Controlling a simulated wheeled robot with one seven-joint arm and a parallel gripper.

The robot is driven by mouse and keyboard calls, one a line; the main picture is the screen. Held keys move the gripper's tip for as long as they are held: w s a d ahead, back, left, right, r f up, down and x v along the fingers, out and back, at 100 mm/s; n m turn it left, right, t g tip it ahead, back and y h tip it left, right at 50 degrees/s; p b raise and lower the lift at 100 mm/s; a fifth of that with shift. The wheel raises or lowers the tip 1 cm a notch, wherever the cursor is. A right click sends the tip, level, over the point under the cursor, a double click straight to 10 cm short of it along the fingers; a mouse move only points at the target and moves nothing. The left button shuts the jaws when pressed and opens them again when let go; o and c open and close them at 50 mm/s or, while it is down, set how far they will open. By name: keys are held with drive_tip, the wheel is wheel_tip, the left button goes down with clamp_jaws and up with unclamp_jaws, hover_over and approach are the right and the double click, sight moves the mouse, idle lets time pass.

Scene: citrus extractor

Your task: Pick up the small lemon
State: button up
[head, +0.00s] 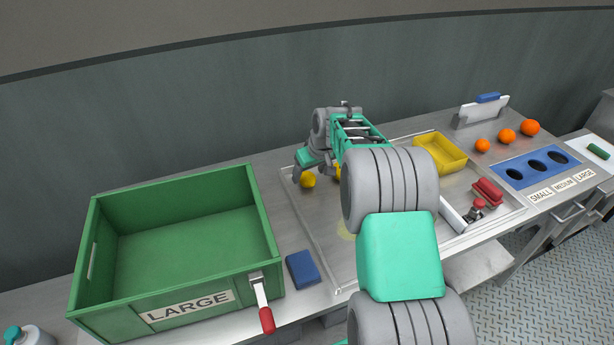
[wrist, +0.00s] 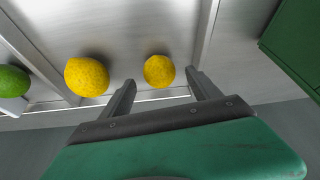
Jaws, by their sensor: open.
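The small lemon (wrist: 159,71) lies on the metal surface in the wrist view, smaller than the lemon (wrist: 87,76) to its left. My gripper (wrist: 160,79) is open and empty. Its two fingertips are on either side of the small lemon in the picture; I cannot tell whether they touch it or how far above the surface they are. In the head view the small lemon (head: 308,181) shows just below my gripper (head: 308,171), near the tray's left back corner. The larger lemon (head: 338,174) is mostly hidden behind my arm there.
A green crate marked LARGE (head: 180,291) stands at the left, with a blue block (head: 302,268) beside it. A lime (wrist: 14,80) lies past the larger lemon. A yellow container (head: 440,150) and red-handled tools (head: 487,191) are to the right. A wall is behind.

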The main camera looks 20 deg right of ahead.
drive_tip(key=x, duration=0.2)
drive_tip(key=shift+w+f, duration=0.15)
drive_tip(key=shift+f, duration=0.15)
drive_tip(key=c, duration=1.4)
drive_tip(key=shift+c, duration=0.5)
drive_tip(key=shift+r, duration=0.15)
